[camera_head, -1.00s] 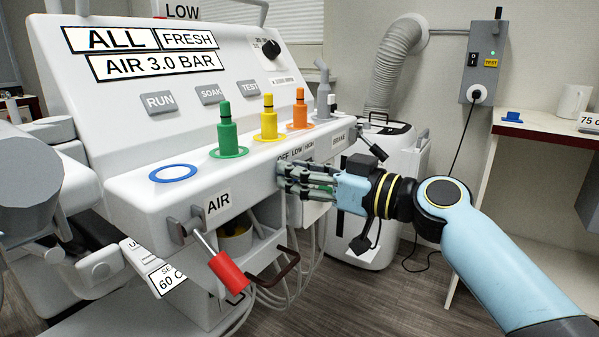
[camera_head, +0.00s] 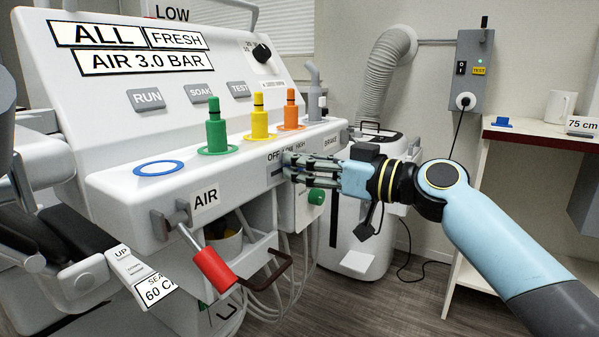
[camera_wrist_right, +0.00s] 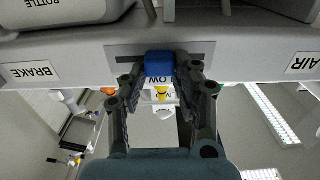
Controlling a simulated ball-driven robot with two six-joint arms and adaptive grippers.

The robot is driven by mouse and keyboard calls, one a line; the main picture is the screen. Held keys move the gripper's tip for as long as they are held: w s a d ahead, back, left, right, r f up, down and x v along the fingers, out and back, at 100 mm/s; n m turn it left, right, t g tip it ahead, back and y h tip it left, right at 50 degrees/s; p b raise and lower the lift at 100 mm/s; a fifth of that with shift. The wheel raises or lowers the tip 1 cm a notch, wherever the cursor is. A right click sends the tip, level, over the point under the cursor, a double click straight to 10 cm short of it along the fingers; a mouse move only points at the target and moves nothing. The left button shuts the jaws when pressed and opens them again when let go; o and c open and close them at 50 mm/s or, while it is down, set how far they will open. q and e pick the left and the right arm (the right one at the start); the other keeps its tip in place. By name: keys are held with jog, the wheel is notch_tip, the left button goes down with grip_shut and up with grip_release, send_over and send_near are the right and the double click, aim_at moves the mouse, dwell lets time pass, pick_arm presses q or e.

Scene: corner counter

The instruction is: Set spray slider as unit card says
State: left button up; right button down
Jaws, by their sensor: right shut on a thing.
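The spray slider is a blue knob (camera_wrist_right: 159,64) in a dark slot (camera_wrist_right: 119,53) on the white unit's front edge. In the right wrist view, which is upside down, the knob sits around the slot's middle, by the word LOW. My right gripper (camera_head: 287,169) is shut on the knob; in the head view its fingers hide the knob. The OFF LOW HIGH label (camera_head: 272,157) is partly covered there. A card reading LOW (camera_head: 172,13) stands at the top, cut by the frame. A panel card (camera_head: 130,48) reads ALL, FRESH, AIR 3.0 BAR. My left gripper is out of view.
A red-handled AIR lever (camera_head: 213,268) juts out left of the slider. Green (camera_head: 216,130), yellow (camera_head: 259,122) and orange (camera_head: 291,113) bottles stand on the ledge above. Hoses hang below. A green round knob (camera_head: 316,197) is just under my right fingers.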

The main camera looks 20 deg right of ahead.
jog(key=c, duration=1)
grip_release()
jog(key=shift+s+d, duration=0.1)
jog(key=shift+s, duration=0.05)
jog(key=v, duration=1.1)
jog(key=shift+s+d, duration=0.25)
jog(key=shift+s, duration=0.05)
